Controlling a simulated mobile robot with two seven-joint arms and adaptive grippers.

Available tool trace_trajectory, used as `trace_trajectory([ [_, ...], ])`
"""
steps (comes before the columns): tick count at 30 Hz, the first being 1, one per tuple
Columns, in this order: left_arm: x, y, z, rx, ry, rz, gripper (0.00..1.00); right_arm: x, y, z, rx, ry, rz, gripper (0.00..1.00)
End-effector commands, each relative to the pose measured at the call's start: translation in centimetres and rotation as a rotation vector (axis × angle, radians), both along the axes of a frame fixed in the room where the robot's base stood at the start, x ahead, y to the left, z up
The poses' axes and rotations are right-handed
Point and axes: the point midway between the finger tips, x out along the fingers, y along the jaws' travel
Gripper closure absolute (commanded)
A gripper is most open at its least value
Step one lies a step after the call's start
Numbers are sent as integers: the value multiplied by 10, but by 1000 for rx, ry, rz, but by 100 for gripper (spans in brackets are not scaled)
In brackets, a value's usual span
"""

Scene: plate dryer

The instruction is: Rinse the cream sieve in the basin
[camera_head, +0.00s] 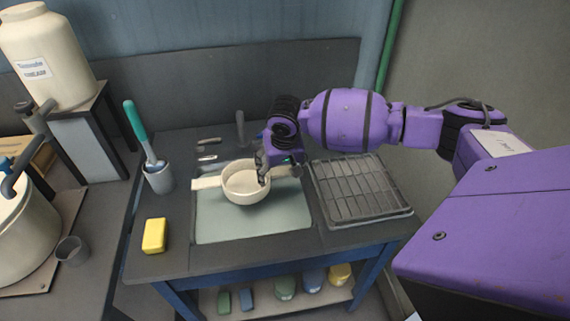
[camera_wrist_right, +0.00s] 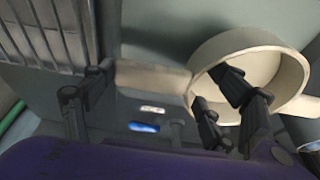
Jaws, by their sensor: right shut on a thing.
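The cream sieve (camera_head: 245,186) is a round, shallow bowl with a flat handle or tab on either side. It is over the basin (camera_head: 250,225), which has a pale grey-green surface; I cannot tell whether they touch. My right gripper (camera_head: 265,168) is at the sieve's right side and is shut on it. In the right wrist view the sieve (camera_wrist_right: 250,50) is at the upper right with a tab reaching left, and the dark fingers of my right gripper (camera_wrist_right: 155,97) are beside it. The exact contact is partly hidden. My left gripper is not in view.
A dark drying rack (camera_head: 362,190) is right of the basin. A yellow sponge (camera_head: 154,235) and a cup with a teal-handled brush (camera_head: 158,177) are on the left. A tap (camera_head: 240,128) stands behind the basin. A large pot (camera_head: 25,235) is at the far left.

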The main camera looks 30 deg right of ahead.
Motion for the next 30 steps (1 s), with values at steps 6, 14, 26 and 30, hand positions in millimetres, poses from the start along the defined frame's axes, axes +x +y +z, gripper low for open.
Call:
trace_trajectory([
  [6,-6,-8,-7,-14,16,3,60,-1,0,-18,0,6,-4,57],
  [14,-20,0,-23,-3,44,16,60,-2,-1,-49,-1,11,-3,57],
  [26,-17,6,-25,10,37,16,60,-1,0,-84,0,4,-3,57],
  [30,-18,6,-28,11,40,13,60,-1,0,-98,1,5,-3,57],
])
